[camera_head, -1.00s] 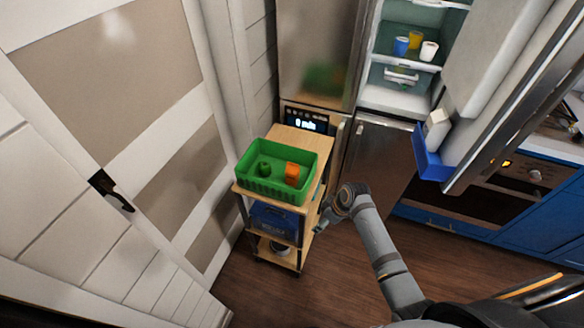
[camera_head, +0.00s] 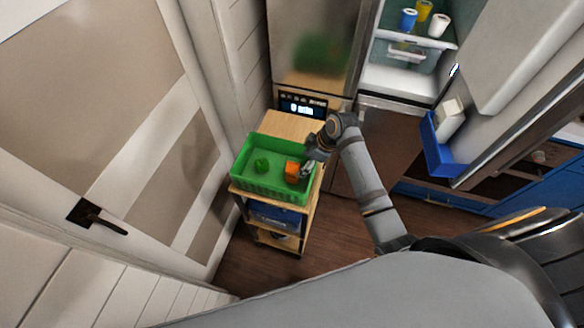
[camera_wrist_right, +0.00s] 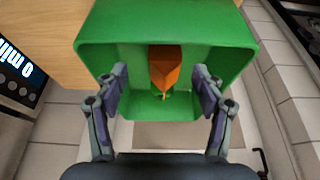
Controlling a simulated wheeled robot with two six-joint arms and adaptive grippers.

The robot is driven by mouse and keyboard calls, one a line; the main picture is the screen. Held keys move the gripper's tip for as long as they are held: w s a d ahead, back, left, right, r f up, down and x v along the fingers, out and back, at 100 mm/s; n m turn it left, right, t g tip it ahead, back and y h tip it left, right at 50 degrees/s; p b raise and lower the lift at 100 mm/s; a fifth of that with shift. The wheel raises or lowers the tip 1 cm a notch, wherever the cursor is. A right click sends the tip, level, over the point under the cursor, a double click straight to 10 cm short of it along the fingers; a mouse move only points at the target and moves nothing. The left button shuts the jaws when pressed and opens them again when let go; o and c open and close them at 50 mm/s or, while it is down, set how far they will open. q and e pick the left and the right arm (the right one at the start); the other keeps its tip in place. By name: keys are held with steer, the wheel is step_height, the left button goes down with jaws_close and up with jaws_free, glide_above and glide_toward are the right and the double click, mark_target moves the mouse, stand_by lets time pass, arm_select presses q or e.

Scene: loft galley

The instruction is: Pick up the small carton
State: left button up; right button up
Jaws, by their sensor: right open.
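A small orange carton (camera_head: 291,171) stands inside the green crate (camera_head: 262,191), towards its right side. In the right wrist view the carton (camera_wrist_right: 165,66) is seen from above with its pointed top, near the middle of the crate (camera_wrist_right: 110,30). My right gripper (camera_head: 307,168) is at the crate's right side, close to the carton. In the wrist view its two fingers (camera_wrist_right: 162,90) are spread wide, one on each side of the carton's line, with nothing held between them. I cannot tell how far above the carton they are. My left gripper is out of view.
The crate stands on a wooden trolley (camera_head: 292,124). The fridge is open, with several cups inside and a white carton (camera_head: 449,118) in the blue door bin (camera_head: 437,158). A door handle (camera_head: 98,216) is at left.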

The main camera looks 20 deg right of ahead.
mark_target(299, 167)
steer(key=x, duration=0.2)
steer(key=shift+a+f, duration=0.3)
steer(key=shift+f, duration=0.05)
steer(key=p+x, duration=0.1)
steer(key=x, duration=0.1)
steer(key=shift+a+f+p, duration=0.25)
steer(key=shift+p, duration=0.05)
steer(key=x, duration=0.3)
steer(key=shift+f, duration=0.2)
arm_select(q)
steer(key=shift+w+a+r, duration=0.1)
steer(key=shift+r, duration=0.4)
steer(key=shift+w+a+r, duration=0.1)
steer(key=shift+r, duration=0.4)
arm_select(e)
steer(key=c, duration=1.4)
